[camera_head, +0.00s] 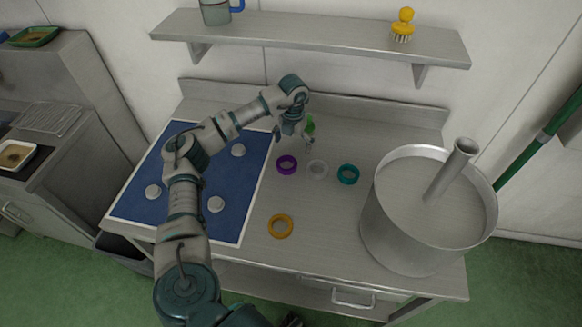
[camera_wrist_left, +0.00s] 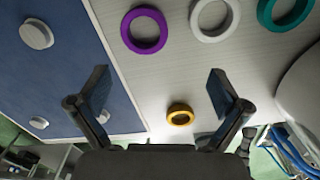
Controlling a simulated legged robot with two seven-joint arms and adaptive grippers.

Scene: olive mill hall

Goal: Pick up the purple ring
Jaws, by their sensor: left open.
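The purple ring (camera_head: 287,173) lies flat on the bare metal worktop, just right of the blue mat. It also shows whole at the top of the left wrist view (camera_wrist_left: 146,48). My left gripper (camera_head: 293,139) is above the worktop behind the purple ring, apart from it. In the left wrist view its two fingers (camera_wrist_left: 158,82) are spread wide with nothing between them. My right gripper cannot be made out in either view.
A white ring (camera_head: 318,177), a teal ring (camera_head: 348,182) and an orange ring (camera_head: 280,235) lie nearby. The blue mat (camera_head: 240,200) carries several white discs. A large metal pot (camera_head: 405,235) stands right. A green object (camera_head: 310,127) is beside my left gripper. A shelf (camera_head: 320,37) hangs above.

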